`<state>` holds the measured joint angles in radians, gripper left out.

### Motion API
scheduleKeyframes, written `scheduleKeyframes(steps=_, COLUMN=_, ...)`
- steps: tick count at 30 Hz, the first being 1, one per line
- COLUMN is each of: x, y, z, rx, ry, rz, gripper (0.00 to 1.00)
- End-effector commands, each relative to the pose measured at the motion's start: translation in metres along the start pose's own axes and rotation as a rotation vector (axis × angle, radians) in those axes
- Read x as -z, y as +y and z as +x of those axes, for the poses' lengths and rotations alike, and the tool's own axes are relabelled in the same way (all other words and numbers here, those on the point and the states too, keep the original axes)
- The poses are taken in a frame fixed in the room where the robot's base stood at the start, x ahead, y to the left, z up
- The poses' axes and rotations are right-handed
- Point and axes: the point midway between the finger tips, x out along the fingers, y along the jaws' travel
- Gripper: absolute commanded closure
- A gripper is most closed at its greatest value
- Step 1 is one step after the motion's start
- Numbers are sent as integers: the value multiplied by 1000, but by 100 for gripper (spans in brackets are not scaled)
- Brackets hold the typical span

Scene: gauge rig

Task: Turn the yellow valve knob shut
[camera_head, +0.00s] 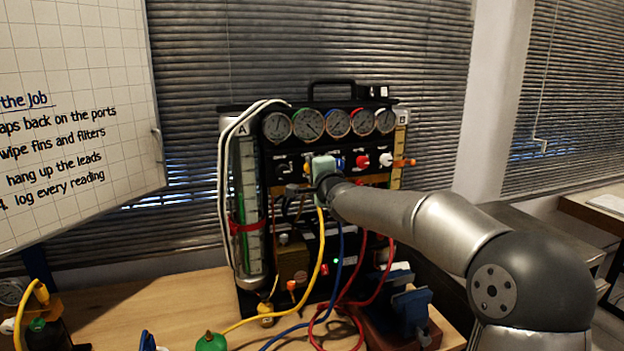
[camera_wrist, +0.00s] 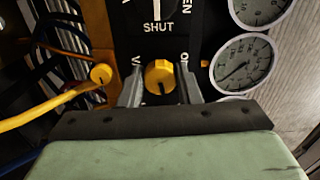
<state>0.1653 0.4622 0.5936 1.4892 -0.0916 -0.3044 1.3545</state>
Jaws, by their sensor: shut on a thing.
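The yellow valve knob (camera_wrist: 159,76) shows in the wrist view, on the black panel. A small dark mark shows on its lower edge. The two grey fingers of my gripper (camera_wrist: 160,88) stand on either side of it and are shut on it. Printed letters beside the knob are partly hidden by the fingers. In the head view my gripper (camera_head: 316,170) is at the left end of the row of knobs on the gauge rig (camera_head: 330,182), and only a sliver of yellow shows there.
A blue knob (camera_head: 340,163), a red knob (camera_head: 363,161) and a white knob (camera_head: 386,160) lie to the right. Several round gauges (camera_head: 309,124) sit above. A yellow hose (camera_head: 321,245) hangs below my gripper, with blue and red hoses beside it. A whiteboard (camera_head: 75,120) stands left.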

Motion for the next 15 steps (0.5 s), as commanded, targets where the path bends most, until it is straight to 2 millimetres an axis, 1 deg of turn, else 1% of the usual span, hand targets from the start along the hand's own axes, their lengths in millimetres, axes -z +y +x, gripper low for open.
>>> scheduleKeyframes(steps=1, x=1, y=4, z=0, rx=2, ry=2, rz=35, gripper=92)
scheduleKeyframes(steps=6, x=0, y=3, z=0, rx=1, ry=0, rz=129, gripper=92)
scheduleKeyframes(steps=15, x=0, y=1, z=0, rx=-1, ry=0, rz=213, gripper=92)
